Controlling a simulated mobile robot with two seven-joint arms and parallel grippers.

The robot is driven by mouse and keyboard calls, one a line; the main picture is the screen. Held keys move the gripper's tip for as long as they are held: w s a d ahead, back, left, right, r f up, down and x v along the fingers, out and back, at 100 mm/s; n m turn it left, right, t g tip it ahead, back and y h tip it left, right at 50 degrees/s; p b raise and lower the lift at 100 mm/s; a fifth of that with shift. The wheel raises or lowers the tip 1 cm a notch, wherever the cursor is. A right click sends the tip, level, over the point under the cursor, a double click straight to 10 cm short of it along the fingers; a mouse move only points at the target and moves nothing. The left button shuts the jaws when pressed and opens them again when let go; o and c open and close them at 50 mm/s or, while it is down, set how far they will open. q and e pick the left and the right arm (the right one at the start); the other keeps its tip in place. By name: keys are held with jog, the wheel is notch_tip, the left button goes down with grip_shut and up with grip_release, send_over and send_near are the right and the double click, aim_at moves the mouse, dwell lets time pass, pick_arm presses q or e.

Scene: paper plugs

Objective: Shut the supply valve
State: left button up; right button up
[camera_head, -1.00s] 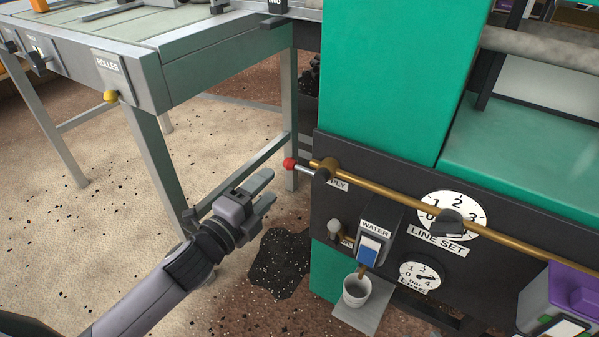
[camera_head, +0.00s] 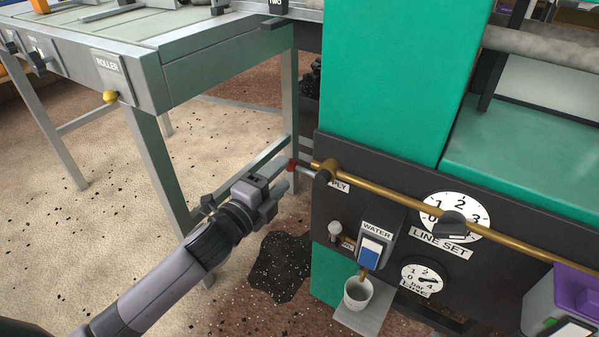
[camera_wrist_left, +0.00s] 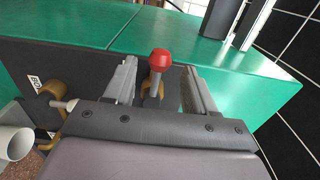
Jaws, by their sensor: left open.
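The supply valve is a lever with a red knob (camera_head: 291,166) at the left end of a brass pipe (camera_head: 390,200), beside a partly hidden label ending in "PLY". My left gripper (camera_head: 281,180) is open at the lever, its fingertips close to the red knob. In the left wrist view the red knob (camera_wrist_left: 160,60) stands between the two open fingers, with a gap on each side. I cannot tell whether a finger touches the lever. My right gripper is not in view.
Below the pipe are a WATER dispenser (camera_head: 371,247) with a white cup (camera_head: 358,293), a LINE SET dial (camera_head: 462,209) and a bar gauge (camera_head: 422,279). A green column (camera_head: 385,80) rises behind the valve. The ROLLER table (camera_head: 225,75) stands to the left.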

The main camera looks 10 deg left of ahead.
aim_at(287, 169)
pick_arm(q)
jog(key=shift+x, duration=1.55)
jog(key=c, duration=0.7)
jog(key=shift+c, duration=0.2)
